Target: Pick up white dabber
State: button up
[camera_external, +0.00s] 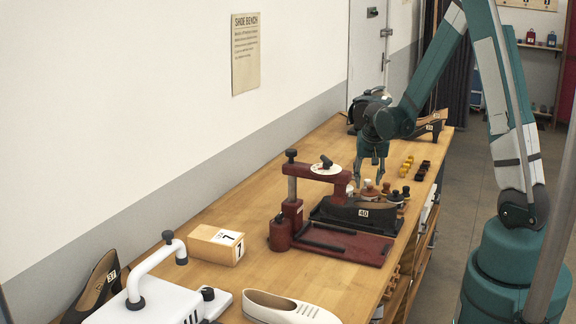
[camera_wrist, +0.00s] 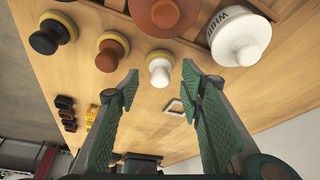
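The white dabber (camera_wrist: 160,70), a small white knob on a yellowish round pad, stands on the bench in the wrist view. It lies ahead, between the lines of my two fingers. My gripper (camera_wrist: 160,82) is open, with green ridged pads on both sides and nothing held. The fingers do not appear to touch the dabber. In the external view my gripper (camera_external: 369,178) points down over the group of jars and dabbers behind the black shoe; I cannot pick out the white dabber there.
A brown dabber (camera_wrist: 110,53) and a black dabber (camera_wrist: 50,35) stand to the left. A brown jar (camera_wrist: 164,12) and a jar marked WHITE (camera_wrist: 240,36) sit close by. The black shoe (camera_external: 360,209) rests on a red press (camera_external: 330,243). Small blocks (camera_external: 408,166) lie farther back.

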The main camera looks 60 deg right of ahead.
jog(key=shift+x, duration=1)
jog(key=c, duration=0.7)
